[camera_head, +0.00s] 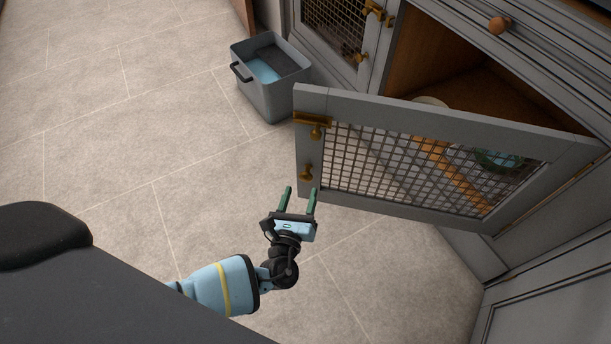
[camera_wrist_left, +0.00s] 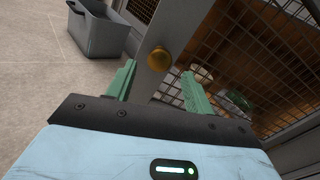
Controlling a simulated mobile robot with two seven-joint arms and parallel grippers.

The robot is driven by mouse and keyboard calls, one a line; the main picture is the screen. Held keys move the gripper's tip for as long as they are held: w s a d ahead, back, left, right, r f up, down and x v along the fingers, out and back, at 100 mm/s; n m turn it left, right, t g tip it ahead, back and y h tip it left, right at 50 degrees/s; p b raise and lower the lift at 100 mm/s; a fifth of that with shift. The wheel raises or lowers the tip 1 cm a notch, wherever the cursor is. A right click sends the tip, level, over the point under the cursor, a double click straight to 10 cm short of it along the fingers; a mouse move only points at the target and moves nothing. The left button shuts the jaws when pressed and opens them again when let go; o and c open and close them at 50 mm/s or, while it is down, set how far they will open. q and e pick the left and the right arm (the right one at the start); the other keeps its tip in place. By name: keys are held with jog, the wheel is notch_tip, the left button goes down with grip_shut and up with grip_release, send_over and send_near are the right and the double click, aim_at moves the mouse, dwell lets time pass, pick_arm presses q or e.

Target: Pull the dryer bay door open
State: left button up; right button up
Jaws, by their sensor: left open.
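The dryer bay door (camera_head: 400,109), a grey frame with wire mesh, stands swung well out from the cabinet, and the wooden bay (camera_head: 440,50) behind it shows. A brass knob (camera_head: 306,172) sits on the door's free edge below a brass latch (camera_head: 313,121). My left gripper (camera_head: 301,192) is open and empty, close in front of the door's free edge near the knob. In the left wrist view the knob (camera_wrist_left: 159,58) is beyond and between the two green fingers, apart from them. My right gripper is not in view.
A grey bin (camera_head: 272,90) with blue contents stands on the floor behind the door. A second mesh door (camera_head: 335,30) beside the bay is shut. The tiled floor to the left is clear. Items inside the bay show partly through the mesh.

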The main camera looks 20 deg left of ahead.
aim_at(304, 179)
pick_arm(q)
jog(key=w, duration=0.2)
jog(key=w+b, duration=0.1)
jog(key=w, duration=0.1)
jog(key=w+a, duration=0.1)
jog(key=w, duration=0.1)
jog(key=shift+w, duration=0.15)
jog(key=shift+c, duration=0.4)
